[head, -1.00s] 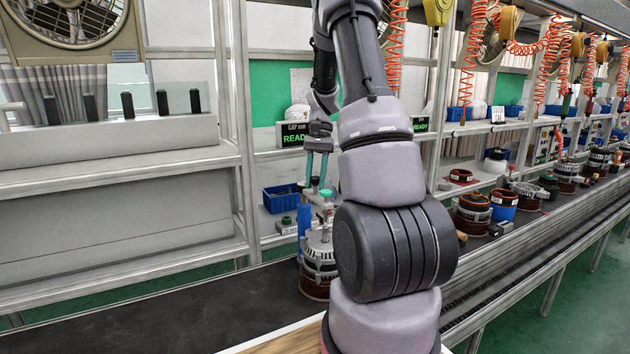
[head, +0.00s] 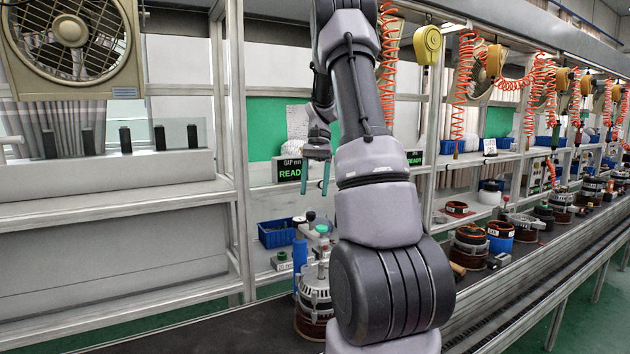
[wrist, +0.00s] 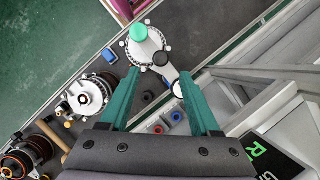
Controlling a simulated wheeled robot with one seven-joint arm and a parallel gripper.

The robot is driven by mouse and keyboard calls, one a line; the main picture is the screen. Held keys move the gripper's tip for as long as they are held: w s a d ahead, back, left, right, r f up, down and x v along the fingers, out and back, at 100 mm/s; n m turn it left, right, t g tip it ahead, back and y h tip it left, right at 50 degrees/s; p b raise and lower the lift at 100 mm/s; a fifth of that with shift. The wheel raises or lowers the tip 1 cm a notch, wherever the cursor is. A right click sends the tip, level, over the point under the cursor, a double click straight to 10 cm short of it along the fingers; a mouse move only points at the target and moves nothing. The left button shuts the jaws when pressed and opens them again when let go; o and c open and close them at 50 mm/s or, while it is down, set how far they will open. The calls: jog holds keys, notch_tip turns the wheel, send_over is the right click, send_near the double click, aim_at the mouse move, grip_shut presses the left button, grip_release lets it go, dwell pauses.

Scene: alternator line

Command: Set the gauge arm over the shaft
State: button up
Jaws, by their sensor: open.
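The gauge arm (wrist: 168,71) is a pale bar with a round green knob (wrist: 139,32) at one end. In the wrist view the knob overlaps the round top of an alternator (wrist: 149,52), so the shaft is mostly hidden beneath. The head view shows the green knob (head: 322,229) above the alternator (head: 315,290), which stands on the dark belt. I cannot tell whether knob and shaft are exactly in line. My gripper (head: 316,190) is open and empty, its teal fingers pointing down well above the knob, touching nothing. The fingers (wrist: 165,100) also show in the wrist view.
A blue post (head: 299,255) stands beside the alternator. A blue bin (head: 275,233) and a READY display (head: 290,170) are on the shelf behind. Other alternator parts (head: 470,245) stand further along the belt on the right. The belt's left stretch (head: 170,335) is clear.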

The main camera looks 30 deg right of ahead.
jog(key=shift+v, duration=1.3)
jog(key=s+a+r+n+t+h, duration=0.1)
jog(key=s+a+r+n+t, duration=0.3)
jog(key=s+a+r, duration=0.65)
jog(key=s+a+t, duration=0.6)
jog(key=s+a, duration=0.3)
jog(key=s, duration=0.2)
jog(key=shift+s+n, duration=0.3)
jog(key=shift+s, duration=0.05)
jog(key=shift+f, duration=0.1)
